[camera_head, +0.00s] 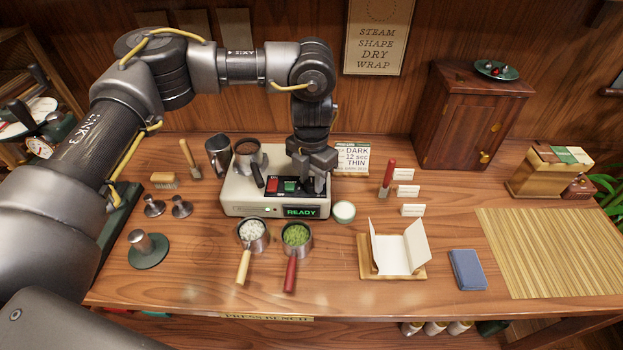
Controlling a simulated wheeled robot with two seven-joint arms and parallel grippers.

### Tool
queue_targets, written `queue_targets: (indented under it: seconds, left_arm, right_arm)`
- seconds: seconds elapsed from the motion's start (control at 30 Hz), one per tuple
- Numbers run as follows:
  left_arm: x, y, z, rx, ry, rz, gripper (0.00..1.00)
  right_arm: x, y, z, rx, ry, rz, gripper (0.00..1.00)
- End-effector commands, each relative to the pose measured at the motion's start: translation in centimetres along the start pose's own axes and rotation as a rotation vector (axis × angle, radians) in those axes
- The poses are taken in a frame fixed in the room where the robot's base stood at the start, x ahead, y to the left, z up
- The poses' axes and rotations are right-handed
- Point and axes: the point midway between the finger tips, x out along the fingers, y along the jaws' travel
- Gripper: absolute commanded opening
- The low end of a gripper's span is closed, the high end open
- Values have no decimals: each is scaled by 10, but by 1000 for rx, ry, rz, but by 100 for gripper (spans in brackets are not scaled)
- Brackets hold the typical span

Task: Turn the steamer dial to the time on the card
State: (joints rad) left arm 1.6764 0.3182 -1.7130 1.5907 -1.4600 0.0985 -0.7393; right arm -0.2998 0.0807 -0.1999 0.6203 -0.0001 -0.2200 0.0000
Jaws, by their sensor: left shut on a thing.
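The steamer (240,196) is a pale box near the middle of the bench, with a red and a green button on its dark top panel. Its front display (301,212) reads READY in green. My left gripper (316,186) points down over the right end of the panel, shut on the steamer dial, which the fingers hide. I cannot read the dial's setting. The card (356,158) stands behind and right of the steamer, partly covered at its left; it reads DARK, 12 sec, THIN. My right gripper is not in view.
A dark metal cup (248,155) sits on the steamer's left side, with a metal jug (218,153) beside it. Two handled cups, one white-filled (251,234) and one green-filled (296,236), stand in front. A small white bowl (344,211) is close to the right.

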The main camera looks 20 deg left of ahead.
Motion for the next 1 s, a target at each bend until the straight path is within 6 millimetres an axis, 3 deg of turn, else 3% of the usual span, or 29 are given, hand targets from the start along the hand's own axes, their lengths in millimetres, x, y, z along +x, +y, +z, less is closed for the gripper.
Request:
queue_targets:
  seconds: [0.5,1.0]
  left_arm:
    - [0,0,0,438,-2,1,9]
    - [0,0,1,613,-2,1,9]
  right_arm:
    - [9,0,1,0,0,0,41]
    - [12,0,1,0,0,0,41]
